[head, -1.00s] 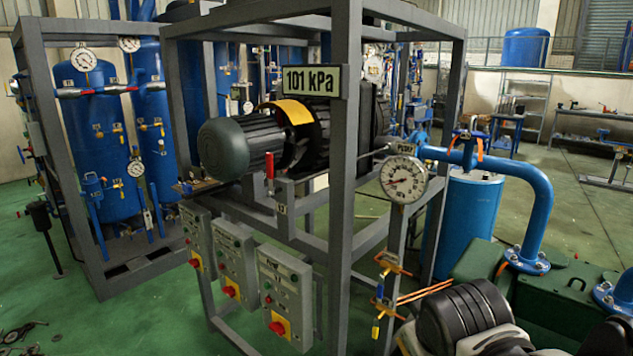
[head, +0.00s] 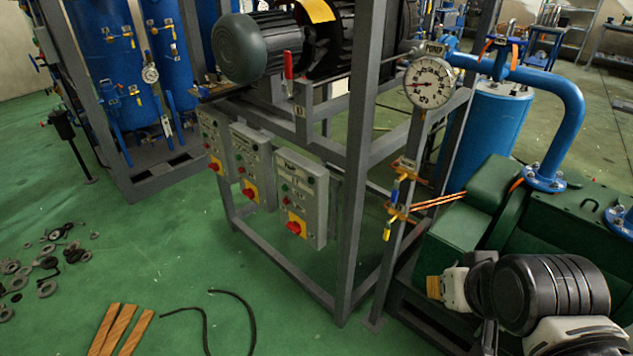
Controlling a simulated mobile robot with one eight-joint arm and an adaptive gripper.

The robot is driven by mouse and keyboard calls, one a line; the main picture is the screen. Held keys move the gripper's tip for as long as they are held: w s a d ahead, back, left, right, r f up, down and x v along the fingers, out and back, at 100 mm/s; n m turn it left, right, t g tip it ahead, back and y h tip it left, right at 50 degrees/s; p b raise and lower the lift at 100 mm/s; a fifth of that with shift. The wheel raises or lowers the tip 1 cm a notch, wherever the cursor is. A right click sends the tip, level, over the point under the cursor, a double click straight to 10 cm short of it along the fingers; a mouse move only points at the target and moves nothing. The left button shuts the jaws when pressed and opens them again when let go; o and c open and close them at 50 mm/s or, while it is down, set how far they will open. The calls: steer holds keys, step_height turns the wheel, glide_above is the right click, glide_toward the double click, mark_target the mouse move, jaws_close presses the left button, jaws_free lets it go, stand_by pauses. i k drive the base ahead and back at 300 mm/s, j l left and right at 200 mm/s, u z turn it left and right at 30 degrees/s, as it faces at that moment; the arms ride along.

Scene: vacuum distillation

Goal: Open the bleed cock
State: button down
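Two small brass cocks sit one above the other on the grey post below the round gauge. The upper cock (head: 404,168) has a blue lever hanging down, and the lower cock (head: 397,210) has a yellow-tipped lever hanging down. I cannot read a label naming either as the bleed cock. The gauge (head: 430,83) has a white dial, with its needle too small to read surely. My black and white arm is at the lower right. A pale end piece with a brown tip (head: 434,288) shows there, apart from the cocks; its finger opening cannot be made out.
Green machinery (head: 484,205) and a blue pipe (head: 568,120) stand right of the post. Switch boxes (head: 300,195) hang on the grey frame at left. A red-handled valve (head: 288,65) is above. Wood strips (head: 110,330), a black hose (head: 205,312) and loose rings lie on the floor.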

mark_target(386, 231)
steer(key=i+l+u, duration=0.15)
steer(key=i, duration=0.2)
steer(key=j+z, duration=0.2)
steer(key=j, duration=0.25)
steer(key=k+j+z, duration=0.1)
steer(key=j+z, duration=0.15)
steer(key=j, duration=0.2)
steer(key=k+j+z, duration=0.2)
steer(key=j, duration=0.2)
steer(key=j+z, duration=0.2)
steer(key=j, duration=0.25)
steer(key=k+j+z, duration=0.2)
steer(key=j, duration=0.15)
steer(key=k+j+z, duration=0.25)
steer(key=j, duration=0.15)
steer(key=k+j+z, duration=0.2)
steer(key=j, duration=0.15)
steer(key=i, duration=0.1)
